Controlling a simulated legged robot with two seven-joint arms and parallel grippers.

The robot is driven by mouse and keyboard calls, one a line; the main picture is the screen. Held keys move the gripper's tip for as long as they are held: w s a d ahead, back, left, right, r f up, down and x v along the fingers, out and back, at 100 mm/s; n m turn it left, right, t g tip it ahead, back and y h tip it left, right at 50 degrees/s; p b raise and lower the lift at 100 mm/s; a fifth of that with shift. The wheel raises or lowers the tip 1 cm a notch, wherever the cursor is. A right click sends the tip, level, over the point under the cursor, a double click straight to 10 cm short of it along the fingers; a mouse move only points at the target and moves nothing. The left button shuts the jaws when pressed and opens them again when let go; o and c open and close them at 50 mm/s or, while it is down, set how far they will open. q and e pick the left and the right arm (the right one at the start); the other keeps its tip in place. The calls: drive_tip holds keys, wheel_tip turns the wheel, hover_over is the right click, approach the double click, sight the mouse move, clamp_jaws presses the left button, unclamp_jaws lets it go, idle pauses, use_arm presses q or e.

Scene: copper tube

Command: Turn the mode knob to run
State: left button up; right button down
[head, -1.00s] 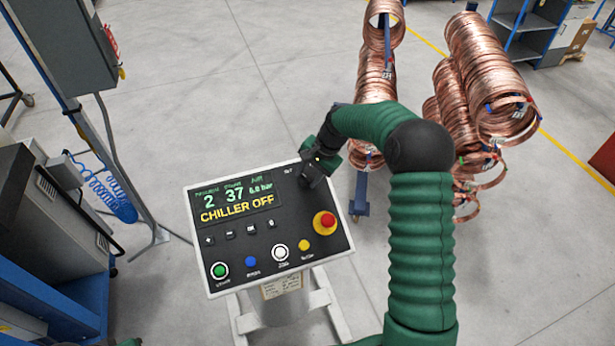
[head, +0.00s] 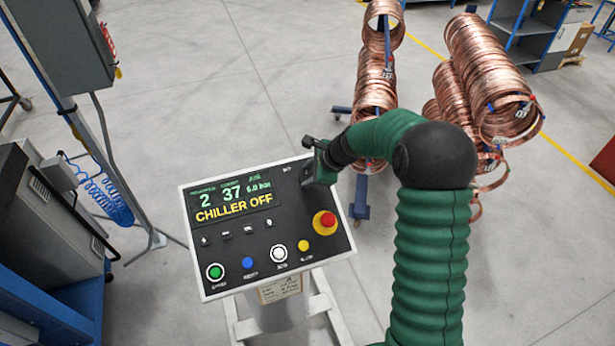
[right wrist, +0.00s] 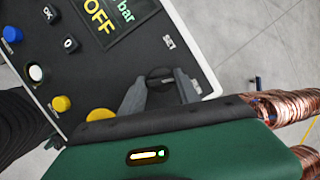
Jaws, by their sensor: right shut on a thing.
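The control panel (head: 232,262) is a dark sloped face with a pale rim. Its display (head: 232,205) reads "CHILLER OFF" in yellow, with 2, 37 and 6.0 bar above. The mode knob (right wrist: 161,79) is a small dark knob in the panel's upper right corner, mostly hidden by my fingers. In the right wrist view a label near it looks like "SET". My right gripper (head: 310,175) is shut on the knob, and its two grey fingers (right wrist: 160,88) stand on either side of it. My left gripper is out of view.
A red emergency stop (head: 325,222) on a yellow base sits just below the knob. Green, blue, white and yellow buttons line the panel's lower edge. Copper coils (head: 490,70) stand behind and to the right. A grey cabinet (head: 65,50) is at upper left.

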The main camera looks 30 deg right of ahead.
drive_tip(key=m+t+h+b, duration=0.1)
drive_tip(key=m, duration=0.3)
drive_tip(key=shift+d+r+m, duration=0.1)
drive_tip(key=shift+r+m, duration=0.05)
drive_tip(key=shift+m, duration=0.25)
idle(0.4)
drive_tip(key=c, duration=1)
unclamp_jaws()
drive_tip(key=shift+c, duration=0.2)
drive_tip(key=shift+o, duration=0.8)
drive_tip(key=shift+s, duration=0.1)
drive_tip(key=b+v, duration=0.1)
drive_tip(key=v, duration=1.5)
drive_tip(key=shift+s, duration=0.25)
drive_tip(key=shift+r, duration=0.1)
